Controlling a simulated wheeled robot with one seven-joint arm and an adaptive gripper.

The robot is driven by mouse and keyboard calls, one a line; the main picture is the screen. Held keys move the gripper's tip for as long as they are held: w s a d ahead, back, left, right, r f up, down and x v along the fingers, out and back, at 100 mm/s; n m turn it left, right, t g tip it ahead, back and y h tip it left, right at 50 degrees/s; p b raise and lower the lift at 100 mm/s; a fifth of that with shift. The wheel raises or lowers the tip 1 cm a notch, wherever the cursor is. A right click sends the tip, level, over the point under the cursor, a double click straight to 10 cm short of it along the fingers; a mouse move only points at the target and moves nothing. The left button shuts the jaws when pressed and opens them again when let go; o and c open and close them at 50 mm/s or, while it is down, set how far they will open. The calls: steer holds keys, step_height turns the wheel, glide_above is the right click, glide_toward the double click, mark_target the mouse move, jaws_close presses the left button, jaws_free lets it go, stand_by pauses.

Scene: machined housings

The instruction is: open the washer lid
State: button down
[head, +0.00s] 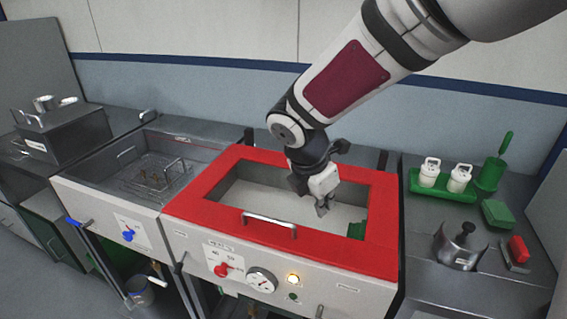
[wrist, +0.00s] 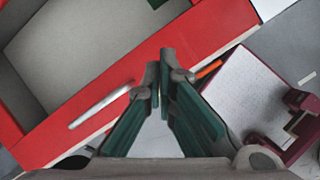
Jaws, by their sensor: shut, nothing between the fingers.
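The washer is the middle unit, with a flat red frame (head: 220,215) on top that looks like its lid, lying level. A silver bar handle (head: 270,220) is fixed along its front edge; it also shows in the wrist view (wrist: 100,105), left of my fingers. Inside the frame a grey basin with a pale floor (head: 285,207) shows; I cannot tell whether a clear pane covers it. My gripper (head: 322,209) is shut and empty, over the right part of the frame's middle and apart from the handle. In the wrist view the green fingers (wrist: 159,78) meet at their tips.
A front panel has a red knob (head: 222,270) and a gauge (head: 262,280). Left is an open basin with a wire basket (head: 158,175). On the right counter stand a green tray (head: 440,193) with white bottles, a metal pot (head: 458,247) and a green block (head: 497,213).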

steer(key=s+a+f+n+y+p, duration=0.1)
steer(key=s+a+n+y+p, duration=0.1)
steer(key=a+n+p, duration=0.6)
steer(key=m+b, duration=0.1)
steer(key=b, duration=0.1)
glide_toward(282, 240)
steer(key=x, duration=0.5)
steer(key=shift+f, duration=0.3)
steer(key=shift+r, duration=0.15)
